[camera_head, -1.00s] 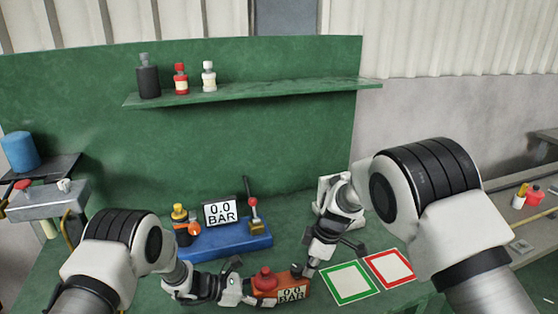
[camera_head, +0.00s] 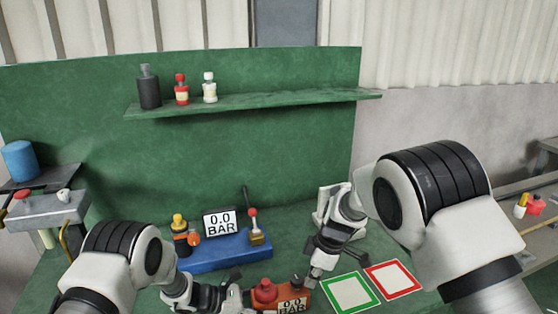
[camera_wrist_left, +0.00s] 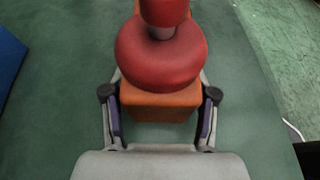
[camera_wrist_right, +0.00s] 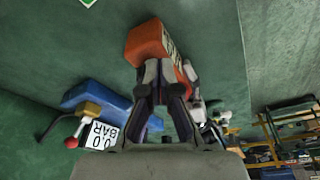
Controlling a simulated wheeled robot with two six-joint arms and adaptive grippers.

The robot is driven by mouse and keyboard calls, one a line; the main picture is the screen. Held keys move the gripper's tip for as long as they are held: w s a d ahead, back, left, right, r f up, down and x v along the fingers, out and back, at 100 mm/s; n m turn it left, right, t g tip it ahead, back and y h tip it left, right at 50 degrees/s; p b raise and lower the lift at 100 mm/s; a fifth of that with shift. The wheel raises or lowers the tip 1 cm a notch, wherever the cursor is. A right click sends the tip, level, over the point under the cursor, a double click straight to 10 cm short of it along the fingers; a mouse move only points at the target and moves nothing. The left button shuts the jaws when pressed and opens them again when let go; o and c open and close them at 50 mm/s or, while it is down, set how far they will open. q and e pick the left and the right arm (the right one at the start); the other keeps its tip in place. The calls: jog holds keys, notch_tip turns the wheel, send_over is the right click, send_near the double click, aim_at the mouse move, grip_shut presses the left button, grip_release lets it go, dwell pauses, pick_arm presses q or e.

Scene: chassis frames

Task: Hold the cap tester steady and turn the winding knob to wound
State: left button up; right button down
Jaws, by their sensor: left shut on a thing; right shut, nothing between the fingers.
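The cap tester (camera_head: 278,299) is an orange box with a red rounded cap (camera_head: 265,290) and a "0.0 BAR" display, low in the head view. My left gripper (camera_wrist_left: 160,105) is shut on the orange body, one finger on each side, below the red cap.
A blue base (camera_head: 228,250) with a second "0.0 BAR" display (camera_head: 221,223) and a red-knobbed lever stands behind the tester. Green-framed (camera_head: 350,292) and red-framed (camera_head: 392,279) pads lie to the right. A shelf (camera_head: 250,102) holds three bottles.

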pick_arm(q)
jog(key=shift+f, duration=0.1)
pick_arm(e)
jog(key=shift+w+r, duration=0.85)
jog(key=shift+r, duration=2)
jog(key=shift+d+f, duration=0.1)
jog(key=shift+f, duration=3.35)
jog(key=shift+s+a, duration=0.1)
jog(key=shift+a, duration=0.2)
jog(key=shift+d, duration=0.4)
notch_tip(320, 180, up, 6)
